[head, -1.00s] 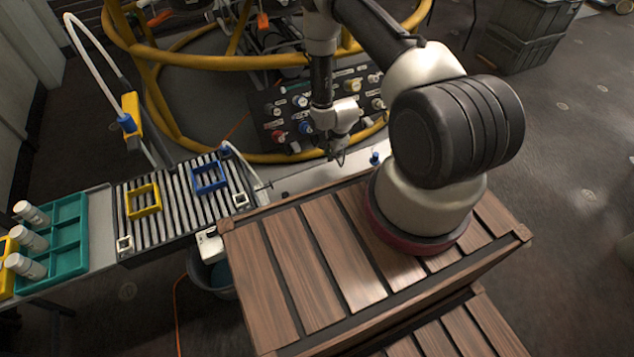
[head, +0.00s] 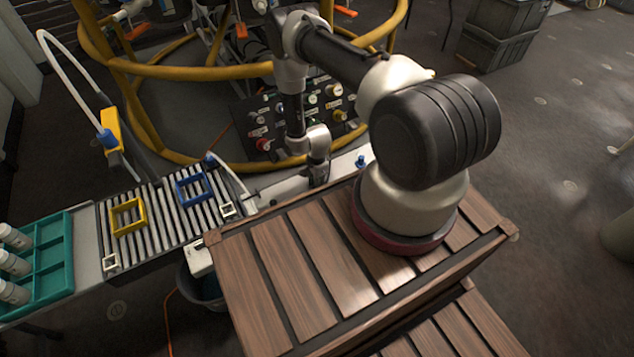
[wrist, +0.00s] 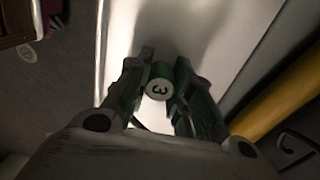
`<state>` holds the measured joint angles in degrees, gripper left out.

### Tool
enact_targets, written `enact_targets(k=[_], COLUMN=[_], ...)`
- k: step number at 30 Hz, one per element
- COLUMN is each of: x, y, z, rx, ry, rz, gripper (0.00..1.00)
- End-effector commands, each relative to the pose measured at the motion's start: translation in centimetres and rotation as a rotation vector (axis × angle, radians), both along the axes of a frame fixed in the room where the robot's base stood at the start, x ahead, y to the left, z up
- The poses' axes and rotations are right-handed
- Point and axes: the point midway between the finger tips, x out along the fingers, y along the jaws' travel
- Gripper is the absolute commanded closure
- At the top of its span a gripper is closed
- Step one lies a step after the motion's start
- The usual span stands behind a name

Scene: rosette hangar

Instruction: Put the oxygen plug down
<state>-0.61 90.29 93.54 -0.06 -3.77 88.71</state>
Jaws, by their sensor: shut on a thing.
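My gripper (wrist: 160,84) is shut on a small green plug with a white round end marked 3, the oxygen plug (wrist: 158,89), seen between the fingertips in the wrist view. Behind it lies a pale, shiny metal surface. The plug is hidden there by my gripper. I cannot tell whether the plug touches the strip.
A blue plug (head: 361,162) stands on the strip to the right. A dark panel (head: 268,118) of labelled coloured fittings and yellow tubing (head: 185,73) lie behind. The slatted rack (head: 165,240) holds yellow and blue frames.

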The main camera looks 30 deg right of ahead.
Motion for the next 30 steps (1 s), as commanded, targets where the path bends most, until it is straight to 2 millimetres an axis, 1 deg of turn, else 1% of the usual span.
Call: enact_targets(k=[8,9,12,20,23,26,29,30], x=[0.0,0.0,0.0,0.0,0.1,0.2,0.2,0.2], y=[0.0,0.0,0.0,0.0,0.0,0.0,0.0,0.0], z=[-0.2,-0.2,-0.2,-0.1,0.3,1.6,3.6,4.6], rx=[0.000,0.000,0.000,0.000,0.000,0.000,0.000,0.000], ry=[0.000,0.000,0.000,-0.001,-0.001,-0.002,-0.003,-0.003], rz=[0.000,0.000,0.000,0.000,0.000,0.000,0.000,0.000], gripper=[1.00,0.72,0.56,0.56,0.56,0.56,0.56,0.56])
